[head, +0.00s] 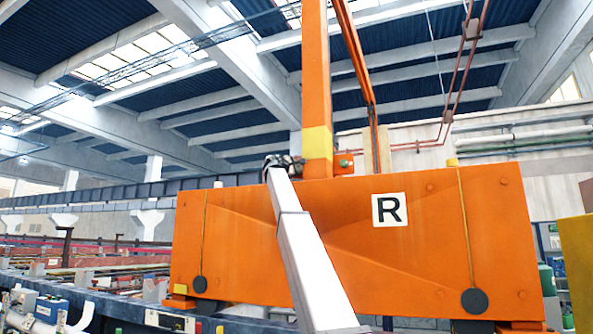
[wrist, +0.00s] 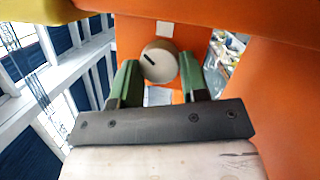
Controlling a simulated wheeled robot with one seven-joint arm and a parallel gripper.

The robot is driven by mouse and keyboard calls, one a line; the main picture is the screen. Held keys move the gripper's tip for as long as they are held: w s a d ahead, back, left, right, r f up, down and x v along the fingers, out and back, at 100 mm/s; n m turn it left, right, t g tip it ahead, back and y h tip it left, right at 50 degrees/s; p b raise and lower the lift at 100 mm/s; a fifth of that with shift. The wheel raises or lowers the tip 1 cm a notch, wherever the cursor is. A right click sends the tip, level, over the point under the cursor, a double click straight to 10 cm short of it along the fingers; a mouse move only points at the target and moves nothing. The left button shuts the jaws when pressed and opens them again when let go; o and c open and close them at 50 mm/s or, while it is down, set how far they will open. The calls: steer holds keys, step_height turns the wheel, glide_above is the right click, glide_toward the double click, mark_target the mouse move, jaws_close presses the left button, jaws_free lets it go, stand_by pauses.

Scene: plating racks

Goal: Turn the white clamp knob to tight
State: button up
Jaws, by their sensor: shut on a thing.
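The white clamp knob (wrist: 160,62) is a round, off-white disc with a short dark mark on its face, left of centre and slanting. It sits on an orange part in the wrist view. My gripper (wrist: 159,76) has its green fingers on the left and right sides of the knob and is shut on it. In the head view my gripper (head: 282,162) is at the foot of the orange upright (head: 317,110), above the orange beam (head: 340,235). The knob cannot be made out there.
The orange beam carries a white R plate (head: 390,210) and fills much of the head view. A small orange block (head: 344,163) juts out right of the upright. Orange surfaces lie close above and right of my gripper in the wrist view. Racks (head: 90,255) stand at the left.

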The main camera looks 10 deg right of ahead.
steer(key=m, duration=0.2)
steer(key=m+g, duration=0.1)
steer(key=m, duration=0.2)
steer(key=shift+r+m+g+y, duration=0.25)
steer(key=shift+m+g+y, duration=0.05)
steer(key=shift+m, duration=0.1)
steer(key=shift+m+g+y, duration=0.3)
steer(key=shift+m+y, duration=0.3)
steer(key=shift+m, duration=1.3)
steer(key=o, duration=0.9)
steer(key=shift+s+a+r, duration=0.1)
steer(key=shift+a, duration=0.05)
steer(key=v, duration=1)
steer(key=shift+s+a, duration=0.15)
steer(key=shift+a, duration=0.05)
